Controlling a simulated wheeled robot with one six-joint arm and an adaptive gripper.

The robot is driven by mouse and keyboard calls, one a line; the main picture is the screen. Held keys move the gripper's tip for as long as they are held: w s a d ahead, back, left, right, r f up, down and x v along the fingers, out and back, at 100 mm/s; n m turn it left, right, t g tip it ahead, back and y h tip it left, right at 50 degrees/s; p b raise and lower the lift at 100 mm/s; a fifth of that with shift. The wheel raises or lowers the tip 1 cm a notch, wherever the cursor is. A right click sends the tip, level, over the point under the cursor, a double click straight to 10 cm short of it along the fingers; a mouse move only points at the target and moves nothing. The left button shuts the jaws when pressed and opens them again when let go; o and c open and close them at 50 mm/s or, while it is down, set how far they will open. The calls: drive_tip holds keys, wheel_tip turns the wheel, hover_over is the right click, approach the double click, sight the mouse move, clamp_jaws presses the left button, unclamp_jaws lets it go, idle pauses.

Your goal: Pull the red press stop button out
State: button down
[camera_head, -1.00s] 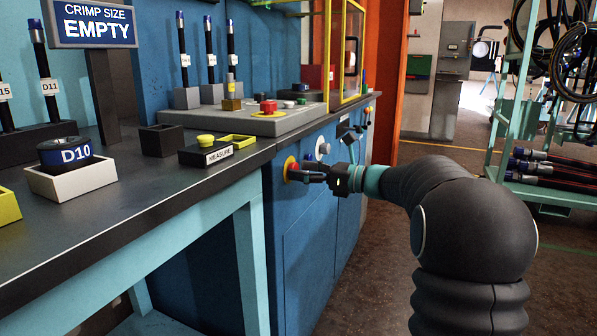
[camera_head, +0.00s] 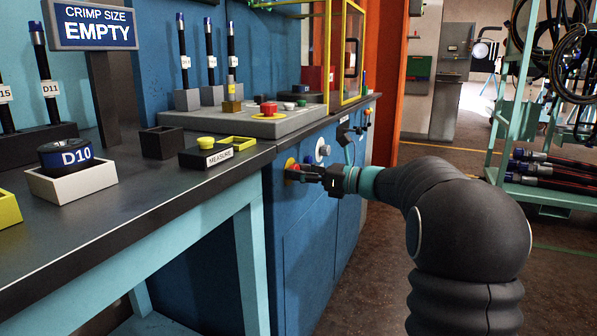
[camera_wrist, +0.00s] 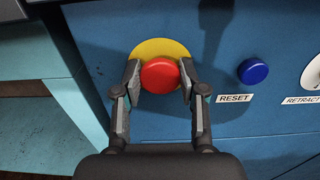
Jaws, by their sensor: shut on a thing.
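The red press stop button (camera_wrist: 160,75) sits on a round yellow plate (camera_wrist: 152,48) on the blue cabinet front. My gripper (camera_wrist: 158,82) is shut on it, with one finger on its left side and one on its right in the wrist view. In the head view my gripper (camera_head: 298,173) reaches in from the right, level with the cabinet face. There the red button (camera_head: 290,164) shows only in part behind the fingers.
A blue button (camera_wrist: 252,71) with a RESET label is to the right of the red one. The dark bench top (camera_head: 130,196) juts out at the left. Another red button (camera_head: 269,108) stands on the grey panel above. The floor (camera_head: 380,250) by the cabinet is clear.

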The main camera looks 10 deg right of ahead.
drive_tip(key=shift+s+d, duration=0.25)
drive_tip(key=shift+d, duration=0.1)
drive_tip(key=c, duration=0.6)
unclamp_jaws()
drive_tip(key=shift+c, duration=0.2)
drive_tip(key=v, duration=1.2)
